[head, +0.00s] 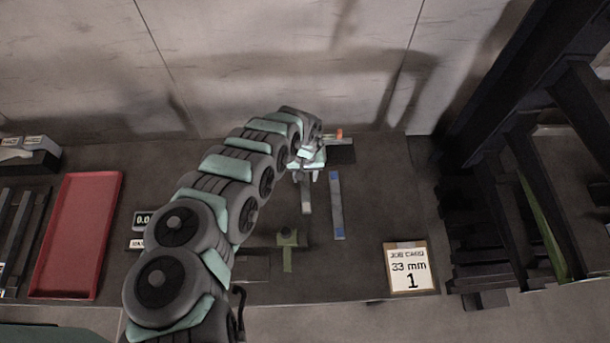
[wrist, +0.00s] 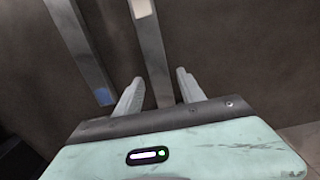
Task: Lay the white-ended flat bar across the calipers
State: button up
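The white-ended flat bar (head: 306,197) lies on the dark bench under my gripper (head: 306,176). Its pale end (wrist: 143,9) and grey shaft show in the wrist view. There my gripper (wrist: 159,76) is open, with one finger on each side of the bar and a gap on both sides. I cannot tell whether the fingertips are low enough to flank its edges. The calipers are hard to make out; an olive-green T-shaped piece (head: 288,241) beside a dark flat part, partly behind my arm, may be them.
A blue-ended bar (head: 337,205) lies close right of the white-ended one. A job card (head: 410,267) reads 33 mm, 1. A red tray (head: 77,234) lies at left, near a small readout (head: 145,220). A dark block (head: 340,154) sits behind; dark racks stand right.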

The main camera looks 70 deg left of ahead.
aim_at(305, 179)
notch_tip(305, 179, up, 12)
jog(key=p, duration=0.1)
jog(key=shift+r, duration=0.15)
dwell(0.8)
